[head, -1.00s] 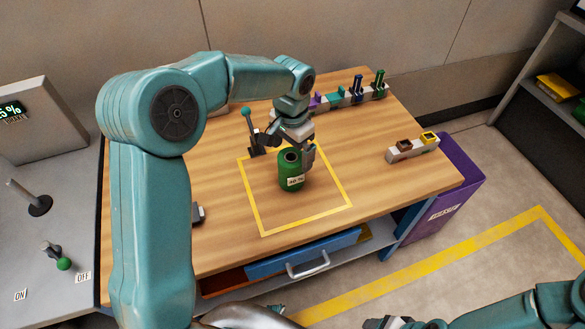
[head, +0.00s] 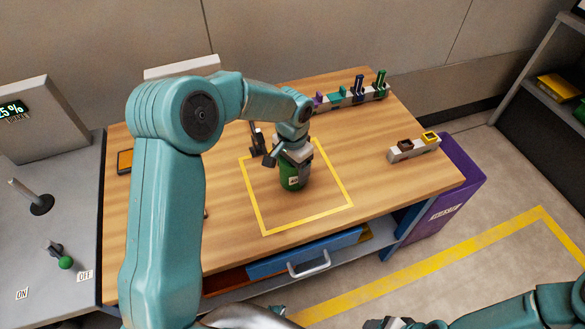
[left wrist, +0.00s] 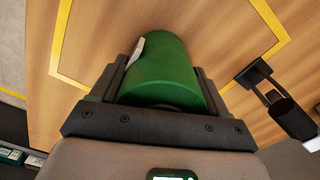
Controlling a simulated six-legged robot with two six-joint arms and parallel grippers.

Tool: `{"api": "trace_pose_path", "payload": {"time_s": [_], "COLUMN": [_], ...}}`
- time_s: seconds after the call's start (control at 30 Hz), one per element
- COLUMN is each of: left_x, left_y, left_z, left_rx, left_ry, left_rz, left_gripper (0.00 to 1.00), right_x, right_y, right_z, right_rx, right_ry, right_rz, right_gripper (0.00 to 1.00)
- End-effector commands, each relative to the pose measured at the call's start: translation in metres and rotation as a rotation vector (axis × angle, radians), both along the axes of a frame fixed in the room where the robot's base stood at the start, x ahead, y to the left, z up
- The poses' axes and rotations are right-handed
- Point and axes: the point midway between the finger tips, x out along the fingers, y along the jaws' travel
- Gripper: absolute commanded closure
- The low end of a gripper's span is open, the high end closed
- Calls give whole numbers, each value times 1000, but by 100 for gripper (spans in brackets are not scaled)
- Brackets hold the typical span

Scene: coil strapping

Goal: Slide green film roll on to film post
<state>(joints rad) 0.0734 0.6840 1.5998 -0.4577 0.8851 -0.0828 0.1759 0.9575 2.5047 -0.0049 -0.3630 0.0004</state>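The green film roll (head: 294,184) stands upright on the wooden table inside a yellow outline, with a white label on its side. My left gripper (head: 290,164) is down over its top, fingers on opposite sides. The left wrist view shows the roll (left wrist: 160,70) between the fingers, which look open around it; contact is unclear. A thin grey post (head: 24,190) on a dark round base, likely the film post, stands empty on the grey bench at left. My right gripper (head: 390,322) shows only partly at the bottom edge; its fingers are unclear.
A black lever-like tool (head: 256,140) stands close to the left gripper. A lever with a green knob (head: 65,262) sits between ON and OFF labels on the bench. Small holders (head: 350,95) line the table's back edge.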

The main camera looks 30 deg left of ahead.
Motion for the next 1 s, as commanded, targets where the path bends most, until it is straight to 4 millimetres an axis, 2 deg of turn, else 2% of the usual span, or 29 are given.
{"api": "trace_pose_path", "payload": {"time_s": [0.07,0.33,0.5,0.67,0.9,1.0], "left_x": [0,0,1,1,1,1], "left_y": [0,0,0,0,0,0], "left_z": [0,3,18,53,130,156], "left_rx": [0,0,1,1,-1,0], "left_ry": [-1,-2,-4,-8,-8,-7], "left_rz": [0,0,0,1,0,-1], "left_gripper": [69,69,69,69,69,69], "right_x": [0,0,0,0,0,0], "right_y": [0,0,0,0,0,0], "right_z": [0,0,1,2,8,11], "right_rx": [0,0,0,0,0,0], "right_ry": [0,0,0,0,0,0], "right_rz": [0,0,0,0,0,0], "right_gripper": [36,36,36,36,36,36]}}
